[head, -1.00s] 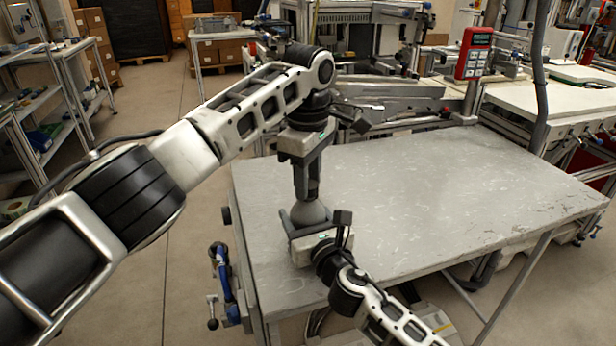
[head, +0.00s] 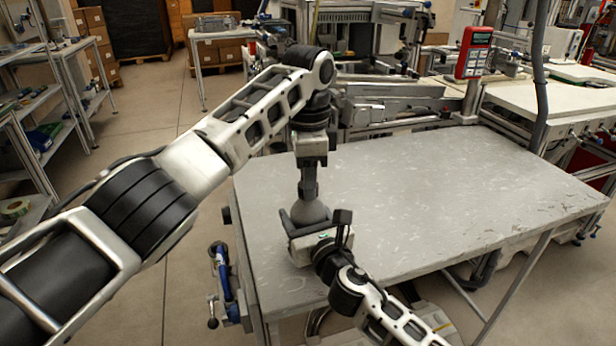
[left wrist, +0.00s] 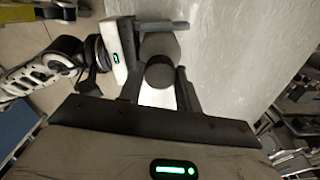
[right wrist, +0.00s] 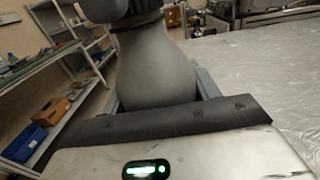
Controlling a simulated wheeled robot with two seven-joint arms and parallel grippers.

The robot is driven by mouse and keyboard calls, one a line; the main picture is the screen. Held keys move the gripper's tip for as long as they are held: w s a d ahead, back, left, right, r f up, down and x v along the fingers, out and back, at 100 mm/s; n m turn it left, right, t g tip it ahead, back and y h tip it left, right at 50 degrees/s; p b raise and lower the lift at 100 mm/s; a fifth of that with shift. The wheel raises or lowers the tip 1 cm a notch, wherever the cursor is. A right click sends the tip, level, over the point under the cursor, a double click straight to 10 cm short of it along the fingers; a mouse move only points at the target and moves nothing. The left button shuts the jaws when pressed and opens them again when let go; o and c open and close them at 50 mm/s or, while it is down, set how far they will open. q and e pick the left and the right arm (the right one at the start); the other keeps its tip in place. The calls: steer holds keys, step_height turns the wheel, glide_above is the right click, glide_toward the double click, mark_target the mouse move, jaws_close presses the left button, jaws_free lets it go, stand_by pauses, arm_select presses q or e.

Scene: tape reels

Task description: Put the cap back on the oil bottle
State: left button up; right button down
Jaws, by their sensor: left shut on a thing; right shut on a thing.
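The oil bottle (head: 309,212) is a grey, round-shouldered bottle standing upright near the table's left front edge. My right gripper (head: 318,230) is shut around its body from the front right. The bottle fills the middle of the right wrist view (right wrist: 155,70). My left gripper (head: 309,188) points straight down over the bottle's neck. In the left wrist view, a dark round cap (left wrist: 160,77) lies between its fingers, in line with the bottle below (left wrist: 160,45). The fingers hide the cap in the head view. I cannot tell how far the cap sits down on the neck.
The grey table (head: 430,200) is bare to the right of the bottle. A blue-handled clamp (head: 222,275) hangs at its left edge. A red handheld device (head: 473,52) stands on a post at the back right. Shelves (head: 40,130) stand at the far left.

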arm_select(q)
steer(key=m, duration=1)
steer(key=o, duration=1.1)
steer(key=shift+o, duration=0.2)
step_height(320, 180, up, 12)
